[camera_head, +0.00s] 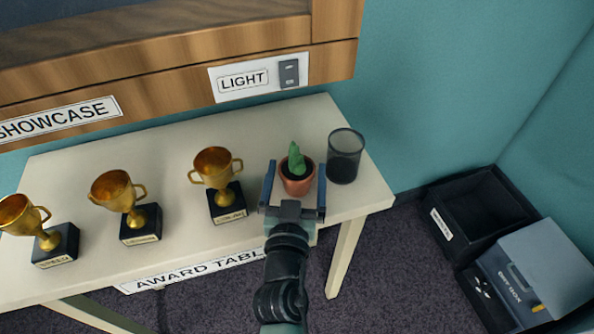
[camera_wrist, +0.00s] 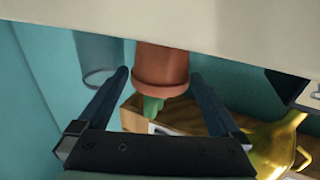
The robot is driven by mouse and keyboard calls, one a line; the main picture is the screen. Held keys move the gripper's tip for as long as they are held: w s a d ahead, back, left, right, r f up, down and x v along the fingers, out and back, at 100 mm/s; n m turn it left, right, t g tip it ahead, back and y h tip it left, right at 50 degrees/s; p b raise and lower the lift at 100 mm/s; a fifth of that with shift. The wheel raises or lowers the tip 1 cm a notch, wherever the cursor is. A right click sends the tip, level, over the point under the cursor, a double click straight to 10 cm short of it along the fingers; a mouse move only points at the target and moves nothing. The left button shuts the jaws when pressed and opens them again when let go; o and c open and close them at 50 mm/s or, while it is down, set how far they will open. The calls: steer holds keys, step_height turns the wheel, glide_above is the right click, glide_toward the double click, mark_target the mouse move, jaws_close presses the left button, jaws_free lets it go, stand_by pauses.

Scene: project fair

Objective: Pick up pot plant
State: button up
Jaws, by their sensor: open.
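The pot plant (camera_head: 297,170) is a small green cactus in a terracotta pot, standing upright on the right part of the white award table (camera_head: 185,270). My gripper (camera_head: 296,173) is open, with one finger on each side of the pot. In the wrist view the picture is upside down, and the pot (camera_wrist: 161,68) shows between the two finger tips of my gripper (camera_wrist: 160,78). A gap shows on both sides, and I see no contact.
A dark mesh cup (camera_head: 345,156) stands close right of the pot. A gold trophy (camera_head: 217,180) stands close left, with two more trophies further left. A wooden showcase (camera_head: 180,65) overhangs behind. Dark boxes (camera_head: 480,211) sit on the floor at right.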

steer(key=shift+r, duration=0.1)
steer(key=c, duration=1.3)
